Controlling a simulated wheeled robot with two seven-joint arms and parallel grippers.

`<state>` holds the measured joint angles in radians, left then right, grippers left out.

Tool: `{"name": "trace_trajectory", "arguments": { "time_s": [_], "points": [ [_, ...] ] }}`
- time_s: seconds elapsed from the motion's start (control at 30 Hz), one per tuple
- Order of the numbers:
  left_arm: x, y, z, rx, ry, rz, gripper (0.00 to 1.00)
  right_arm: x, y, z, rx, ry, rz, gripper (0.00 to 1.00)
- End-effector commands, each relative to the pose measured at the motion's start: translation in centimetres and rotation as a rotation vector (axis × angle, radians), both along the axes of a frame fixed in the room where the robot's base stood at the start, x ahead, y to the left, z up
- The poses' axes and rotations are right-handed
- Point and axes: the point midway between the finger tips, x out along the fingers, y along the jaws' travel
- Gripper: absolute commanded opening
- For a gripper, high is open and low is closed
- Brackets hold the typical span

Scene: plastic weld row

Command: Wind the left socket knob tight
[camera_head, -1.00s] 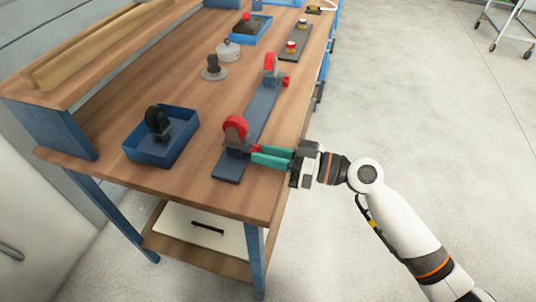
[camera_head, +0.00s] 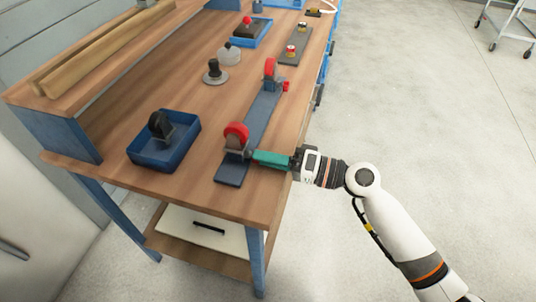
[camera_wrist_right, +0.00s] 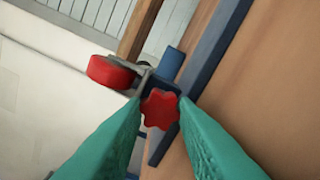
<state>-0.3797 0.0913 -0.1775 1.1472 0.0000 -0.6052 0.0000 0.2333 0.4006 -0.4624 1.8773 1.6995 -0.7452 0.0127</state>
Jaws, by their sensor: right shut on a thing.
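The near socket on the dark rail (camera_head: 229,172) holds a caster with a red wheel (camera_head: 236,134); this wheel also shows in the right wrist view (camera_wrist_right: 111,72). Its red star-shaped knob (camera_wrist_right: 160,108) lies between the teal fingers of my right gripper (camera_head: 256,156). The gripper is shut on this knob from the bench's edge side, and its fingers mostly hide the knob in the head view. The far socket holds another red-wheeled caster (camera_head: 270,68) and has its own red knob (camera_head: 286,86). My left gripper is not in view.
A blue tray (camera_head: 185,150) with a black-wheeled caster stands left of the rail. Another black part (camera_head: 213,73), a grey round part (camera_head: 229,54) and a second dark rail (camera_head: 293,46) lie farther back.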

Motion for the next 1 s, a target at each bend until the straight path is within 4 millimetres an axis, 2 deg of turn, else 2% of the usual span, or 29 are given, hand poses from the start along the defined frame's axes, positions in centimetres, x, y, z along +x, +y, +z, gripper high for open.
{"name": "trace_trajectory", "arguments": {
  "time_s": [0.3, 0.73, 0.77, 0.8, 0.87, 1.0],
  "points": [
    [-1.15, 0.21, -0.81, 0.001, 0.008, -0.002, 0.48, -0.25, 0.16, -0.30, 0.025, 0.084, 0.007, 0.03],
    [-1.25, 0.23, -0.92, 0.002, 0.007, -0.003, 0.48, -0.35, 0.20, -0.47, 0.024, 0.091, 0.009, 0.03],
    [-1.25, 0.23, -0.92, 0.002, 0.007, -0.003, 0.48, -0.36, 0.20, -0.47, 0.024, 0.090, 0.009, 0.31],
    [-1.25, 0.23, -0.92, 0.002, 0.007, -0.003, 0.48, -0.36, 0.20, -0.49, 0.024, 0.090, 0.009, 0.37],
    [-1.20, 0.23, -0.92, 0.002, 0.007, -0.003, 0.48, -0.38, 0.21, -0.52, 0.022, 0.091, 0.010, 0.47],
    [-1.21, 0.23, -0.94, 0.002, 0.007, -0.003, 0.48, -0.40, 0.21, -0.68, 0.021, 0.093, 0.010, 0.48]
  ]
}}
